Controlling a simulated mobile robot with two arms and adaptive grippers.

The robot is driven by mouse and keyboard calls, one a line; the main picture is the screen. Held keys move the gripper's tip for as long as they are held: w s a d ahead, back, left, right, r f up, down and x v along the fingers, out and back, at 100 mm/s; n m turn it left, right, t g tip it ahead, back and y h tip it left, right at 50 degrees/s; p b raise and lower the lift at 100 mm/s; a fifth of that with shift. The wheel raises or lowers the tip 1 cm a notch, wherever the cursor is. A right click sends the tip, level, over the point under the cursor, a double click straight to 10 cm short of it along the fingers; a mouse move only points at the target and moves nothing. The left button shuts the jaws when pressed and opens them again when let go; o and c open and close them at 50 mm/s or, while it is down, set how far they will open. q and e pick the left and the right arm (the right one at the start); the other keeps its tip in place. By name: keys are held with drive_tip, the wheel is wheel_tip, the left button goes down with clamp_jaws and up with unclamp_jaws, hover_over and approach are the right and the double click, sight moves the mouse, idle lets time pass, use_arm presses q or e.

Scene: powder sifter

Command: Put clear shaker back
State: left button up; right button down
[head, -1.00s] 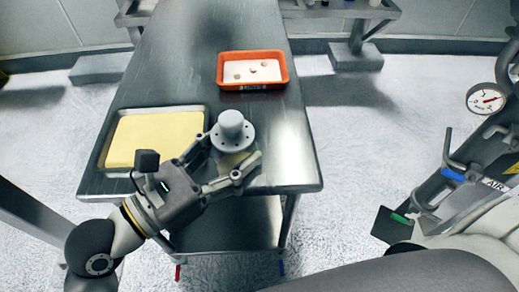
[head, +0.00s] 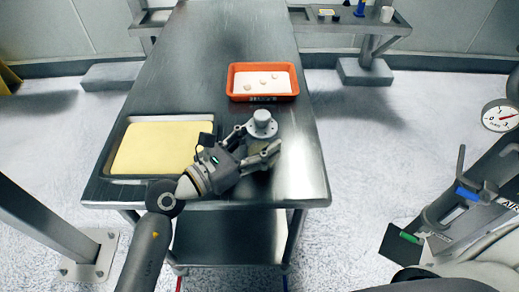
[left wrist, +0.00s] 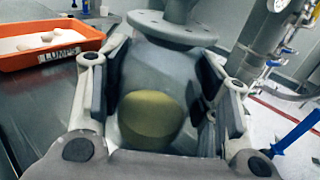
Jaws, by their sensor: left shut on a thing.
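The clear shaker has a grey flanged top (head: 262,124). In the left wrist view its smooth see-through body (left wrist: 150,65) stands between my fingers, with a rounded yellow patch showing low in it. My left gripper (head: 257,143) is shut on the shaker's body, one finger on each side. It holds the shaker roughly upright over the right front part of the steel table, on the near side of the orange tray. The gripper hides the shaker's base in the head view, so I cannot tell whether it touches the table. My right gripper is not in view.
The orange tray (head: 234,97) marked LUMPS holds a few pale lumps on white. A metal tray of yellow powder (head: 158,148) lies at the left. The table (head: 225,40) is bare behind them. Equipment with a gauge (head: 500,115) stands at the right, off the table.

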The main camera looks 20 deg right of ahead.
use_arm(q)
drive_tip(key=shift+f, duration=1.2)
drive_tip(key=shift+f, duration=0.1)
drive_tip(key=o, duration=1.1)
drive_tip(key=shift+s+a, duration=0.1)
drive_tip(key=shift+a, duration=0.1)
drive_tip(key=b+v, duration=0.2)
drive_tip(key=v, duration=0.8)
drive_tip(key=shift+a+f, duration=0.1)
drive_tip(key=shift+a, duration=0.1)
drive_tip(key=shift+s+a+b, duration=0.3)
drive_tip(key=shift+a, duration=0.3)
